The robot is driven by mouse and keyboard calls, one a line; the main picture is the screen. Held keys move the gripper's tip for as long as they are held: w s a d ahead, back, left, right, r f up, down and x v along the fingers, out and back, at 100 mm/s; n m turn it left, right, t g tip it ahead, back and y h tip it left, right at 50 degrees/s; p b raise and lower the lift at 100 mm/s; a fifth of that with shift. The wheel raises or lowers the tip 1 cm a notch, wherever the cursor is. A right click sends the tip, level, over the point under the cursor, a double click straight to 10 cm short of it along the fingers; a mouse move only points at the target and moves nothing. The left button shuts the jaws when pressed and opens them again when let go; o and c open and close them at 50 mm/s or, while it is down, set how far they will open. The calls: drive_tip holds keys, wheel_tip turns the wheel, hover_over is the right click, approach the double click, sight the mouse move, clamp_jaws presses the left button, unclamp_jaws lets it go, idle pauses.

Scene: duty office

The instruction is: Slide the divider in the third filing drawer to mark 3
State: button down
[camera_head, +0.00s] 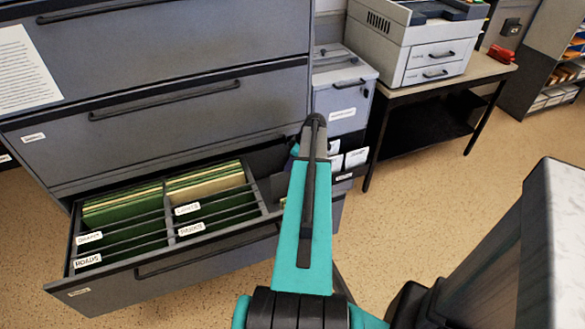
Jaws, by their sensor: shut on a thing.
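The open filing drawer (150,265) is the low one of the grey cabinet, pulled out at the left. It holds green hanging folders (125,212) with white labels, one reading ROADS, in two columns. A grey upright partition (169,216) runs between the columns. Another grey partition (259,196) stands at the right of the folders. I cannot tell which is the divider, and no numbered marks can be read. My teal and black arm reaches over the drawer's right end and hides part of it. My gripper does not show; the arm covers that area.
Closed drawers (165,90) of the cabinet stand above the open one. A small grey cabinet (344,100) is right of it. A shelf unit (550,55) is at the far right. Speckled floor (440,190) is clear.

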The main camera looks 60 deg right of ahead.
drive_tip(key=w+d, duration=0.2)
drive_tip(key=shift+w+d, duration=0.1)
drive_tip(key=shift+w, duration=0.3)
drive_tip(key=c, duration=1.5)
unclamp_jaws()
drive_tip(key=shift+c, duration=0.2)
drive_tip(key=shift+r+b, duration=0.1)
drive_tip(key=shift+b, duration=0.2)
drive_tip(key=a+v, duration=0.1)
drive_tip(key=v, duration=1.2)
drive_tip(key=shift+s+d+r+b, duration=0.15)
drive_tip(key=shift+d+r+b, duration=0.25)
drive_tip(key=shift+b, duration=0.05)
